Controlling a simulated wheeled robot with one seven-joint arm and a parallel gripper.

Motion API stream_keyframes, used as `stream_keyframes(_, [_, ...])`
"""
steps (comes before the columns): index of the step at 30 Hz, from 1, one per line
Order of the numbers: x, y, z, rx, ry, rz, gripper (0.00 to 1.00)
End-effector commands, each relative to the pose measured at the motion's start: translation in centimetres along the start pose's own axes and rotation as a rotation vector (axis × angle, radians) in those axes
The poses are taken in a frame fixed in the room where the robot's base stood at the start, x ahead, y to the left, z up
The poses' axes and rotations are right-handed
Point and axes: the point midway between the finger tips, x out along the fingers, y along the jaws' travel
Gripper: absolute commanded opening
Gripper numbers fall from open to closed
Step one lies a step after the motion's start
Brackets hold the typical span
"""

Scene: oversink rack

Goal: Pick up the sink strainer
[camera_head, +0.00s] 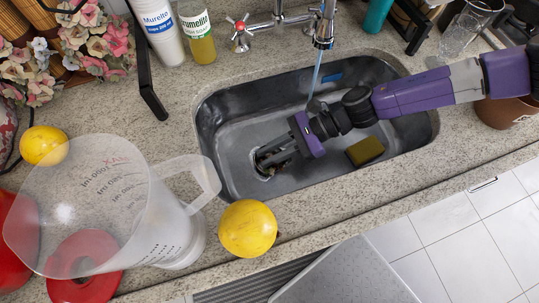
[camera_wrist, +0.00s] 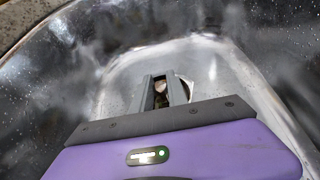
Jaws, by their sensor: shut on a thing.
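The sink strainer (camera_head: 265,174) is a small, dark metallic piece low in the left part of the steel sink, mostly hidden by my fingers. My gripper (camera_head: 268,158) reaches down into the sink from the right, with its fingers shut on the strainer. In the wrist view the fingers (camera_wrist: 166,92) point at the sink floor, and a bit of the shiny strainer (camera_wrist: 160,86) shows between them. I cannot tell whether the strainer touches the sink floor.
The steel sink (camera_head: 225,105) has raised walls around my gripper. A yellow-brown sponge (camera_head: 365,151) lies to the right. Water runs from the faucet (camera_head: 322,30) behind. A clear measuring jug (camera_head: 130,205), a yellow fruit (camera_head: 247,228) and bottles (camera_head: 195,32) stand on the counter.

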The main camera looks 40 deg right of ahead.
Motion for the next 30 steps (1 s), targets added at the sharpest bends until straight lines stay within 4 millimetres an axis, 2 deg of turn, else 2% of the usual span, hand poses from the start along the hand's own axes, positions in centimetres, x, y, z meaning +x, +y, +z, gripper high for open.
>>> stream_keyframes(8, [-2.9, 0.0, 5.8, -0.004, 0.0, 0.0, 0.0])
stream_keyframes(15, [-5.9, 0.0, 12.2, -0.002, -0.002, -0.001, 0.0])
stream_keyframes(18, [-6.7, 0.1, 13.9, -0.002, -0.003, 0.001, 0.0])
stream_keyframes(24, [-7.7, 0.0, 16.0, 0.0, -0.002, 0.001, 0.0])
stream_keyframes(30, [-8.0, 0.0, 16.5, 0.0, -0.001, 0.001, 0.0])
